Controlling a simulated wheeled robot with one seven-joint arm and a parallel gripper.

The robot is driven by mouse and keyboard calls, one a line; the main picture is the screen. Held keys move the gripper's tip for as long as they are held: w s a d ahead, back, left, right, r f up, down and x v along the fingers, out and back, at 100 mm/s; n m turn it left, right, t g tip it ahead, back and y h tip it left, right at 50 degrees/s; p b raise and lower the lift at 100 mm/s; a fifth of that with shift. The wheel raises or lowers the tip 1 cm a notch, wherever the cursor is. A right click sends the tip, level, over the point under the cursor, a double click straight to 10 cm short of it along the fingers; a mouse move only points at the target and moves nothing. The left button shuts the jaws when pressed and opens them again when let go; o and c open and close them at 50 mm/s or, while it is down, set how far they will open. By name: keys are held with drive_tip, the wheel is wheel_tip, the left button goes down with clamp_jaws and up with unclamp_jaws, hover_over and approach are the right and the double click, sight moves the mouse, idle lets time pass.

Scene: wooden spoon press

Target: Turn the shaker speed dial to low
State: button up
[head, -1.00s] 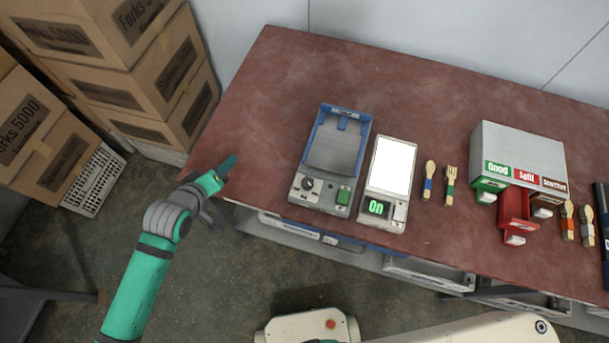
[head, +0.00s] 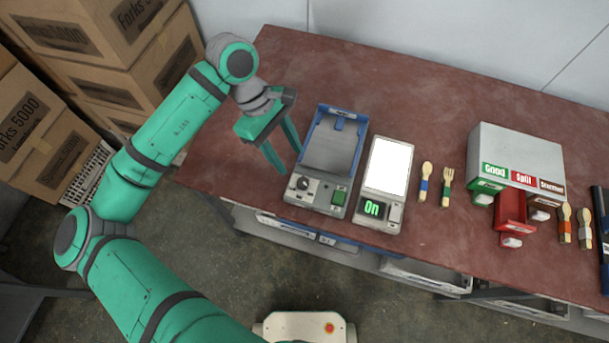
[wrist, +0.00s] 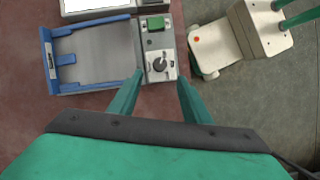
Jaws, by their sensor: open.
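The shaker (head: 329,150) is a grey unit with a blue-walled tray, standing near the table's front edge. Its speed dial (head: 304,184) is a dark round knob at the front left of its panel, beside a green button (head: 338,197). In the wrist view the dial (wrist: 159,65) lies just beyond the fingertips, and the green button (wrist: 155,23) is farther off. My gripper (head: 283,172) is open and empty, pointing down to the left of the shaker. In the wrist view its fingers (wrist: 160,77) are spread, apart from the dial. The dial's setting is too small to read.
A wooden spoon (head: 425,180) and fork (head: 446,185) lie farther right, then a sorting box (head: 515,155) with labelled bins. Cardboard boxes (head: 55,125) are stacked at the left.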

sight(303, 181)
drive_tip(key=x, duration=1)
drive_tip(key=shift+f, duration=0.1)
drive_tip(key=c, duration=1)
